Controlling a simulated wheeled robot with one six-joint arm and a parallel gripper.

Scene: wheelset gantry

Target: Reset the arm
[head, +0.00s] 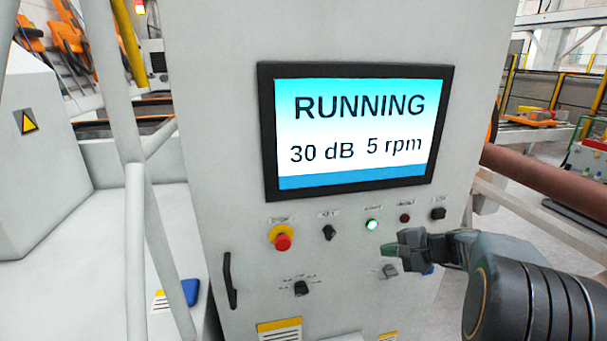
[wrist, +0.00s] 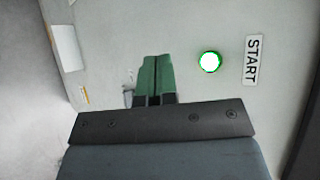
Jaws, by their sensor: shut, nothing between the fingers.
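My gripper (head: 388,250) is in front of the control panel, just below and to the right of the lit green button (head: 372,225). In the wrist view its two green fingertips (wrist: 156,72) are together with nothing between them. In that view the lit green button (wrist: 210,62) is to the right of the fingertips, beside a START label (wrist: 255,60). The fingertips look apart from the button. The screen (head: 362,130) above reads RUNNING, 30 dB, 5 rpm.
The grey cabinet (head: 215,130) fills the middle. Its panel holds a red stop button (head: 282,240), a black switch (head: 329,232), a dark red button (head: 405,218) and a lower knob (head: 301,288). A pale railing post (head: 128,100) stands left. A brown roller (head: 550,180) lies at right.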

